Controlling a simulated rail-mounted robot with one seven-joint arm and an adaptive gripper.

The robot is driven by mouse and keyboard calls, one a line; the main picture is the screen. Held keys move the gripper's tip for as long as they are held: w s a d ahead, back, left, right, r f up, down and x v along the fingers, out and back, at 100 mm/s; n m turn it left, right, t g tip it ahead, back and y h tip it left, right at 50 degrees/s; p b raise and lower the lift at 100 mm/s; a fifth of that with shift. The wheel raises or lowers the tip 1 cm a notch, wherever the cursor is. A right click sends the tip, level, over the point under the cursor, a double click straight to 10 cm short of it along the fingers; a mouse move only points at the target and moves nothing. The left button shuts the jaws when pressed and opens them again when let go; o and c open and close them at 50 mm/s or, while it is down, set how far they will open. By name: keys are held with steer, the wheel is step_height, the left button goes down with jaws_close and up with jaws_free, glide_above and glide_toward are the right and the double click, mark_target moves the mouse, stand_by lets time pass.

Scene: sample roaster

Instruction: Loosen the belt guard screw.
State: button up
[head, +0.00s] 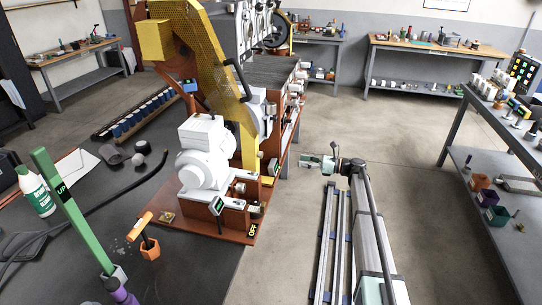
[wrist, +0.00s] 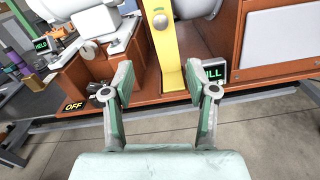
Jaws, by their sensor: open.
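The yellow belt guard (head: 190,35) with a mesh face stands over the roaster in the head view. Its narrow yellow leg (wrist: 166,55) runs down between my fingers in the wrist view. A round grey screw head (wrist: 160,21) shows on that leg, near the top of the picture. My gripper (wrist: 159,80) is open and empty, its two green-grey fingers apart, facing the leg from a distance. In the head view my gripper (head: 311,161) is right of the roaster's brown base, clear of it. I cannot pick out the screw in the head view.
An OFF label (wrist: 73,105) is on the brown base (wrist: 135,112). A HELD sign (wrist: 55,45) stands at left, and a sign partly hidden by my right finger (wrist: 214,72) ends in "ILL". An orange T-handled tool (head: 146,236) stands on the dark bench. Floor around my rail is clear.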

mark_target(261, 155)
steer(key=w+a+p, duration=0.2)
steer(key=a, duration=1.5)
steer(key=shift+w+f, duration=0.15)
steer(key=shift+w, duration=0.25)
steer(key=shift+c, duration=0.4)
jaws_close()
